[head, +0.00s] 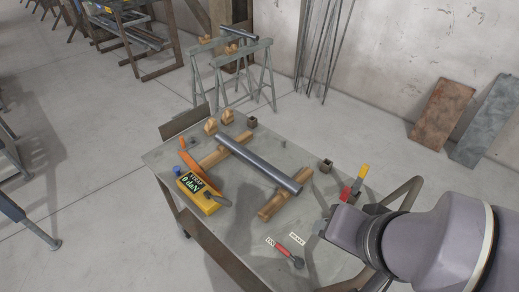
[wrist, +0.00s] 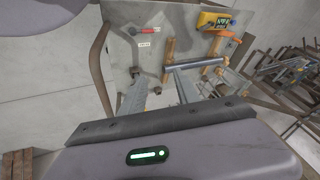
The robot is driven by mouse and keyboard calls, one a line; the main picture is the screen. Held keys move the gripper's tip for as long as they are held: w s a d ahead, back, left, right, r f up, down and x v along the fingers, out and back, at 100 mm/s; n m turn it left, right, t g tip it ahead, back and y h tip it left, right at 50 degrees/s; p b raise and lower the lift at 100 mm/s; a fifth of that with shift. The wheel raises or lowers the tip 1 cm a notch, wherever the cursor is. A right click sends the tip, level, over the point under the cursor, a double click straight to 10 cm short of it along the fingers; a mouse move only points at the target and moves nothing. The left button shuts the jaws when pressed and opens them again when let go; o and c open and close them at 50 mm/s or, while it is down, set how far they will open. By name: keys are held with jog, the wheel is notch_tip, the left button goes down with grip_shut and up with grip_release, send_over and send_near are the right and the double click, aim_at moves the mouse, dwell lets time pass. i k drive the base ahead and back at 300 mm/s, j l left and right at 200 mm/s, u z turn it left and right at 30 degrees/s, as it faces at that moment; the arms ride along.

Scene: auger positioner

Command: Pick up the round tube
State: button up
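The round tube (head: 258,162) is a grey metal pipe. In the head view it lies slantwise across two wooden blocks on the metal table (head: 240,245), raised off the tabletop. It also shows in the wrist view (wrist: 197,64), beyond the fingers and right of centre. My gripper (wrist: 156,82) shows two separated fingers in the wrist view, with nothing held between them. In the head view my arm is at the right edge of the table, apart from the tube; the fingers are hard to make out there.
A wooden block (head: 272,207) supports the tube's near end. A yellow meter (head: 199,193) stands left of the tube. A red-and-yellow handled tool (head: 354,182) stands near my arm, and a red-handled tool (head: 289,254) lies at the front. Sawhorses (head: 240,75) stand behind.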

aim_at(293, 187)
jog(key=k+j, duration=0.1)
jog(key=j, duration=0.35)
jog(key=i+j, duration=0.1)
jog(key=j, duration=0.3)
jog(key=i+j, duration=0.15)
jog(key=j, duration=0.2)
jog(key=i+j, duration=0.1)
jog(key=j, duration=0.3)
jog(key=i+j, duration=0.15)
jog(key=j, duration=0.2)
jog(key=i+j, duration=0.1)
jog(key=j, duration=0.3)
jog(key=i, duration=0.4)
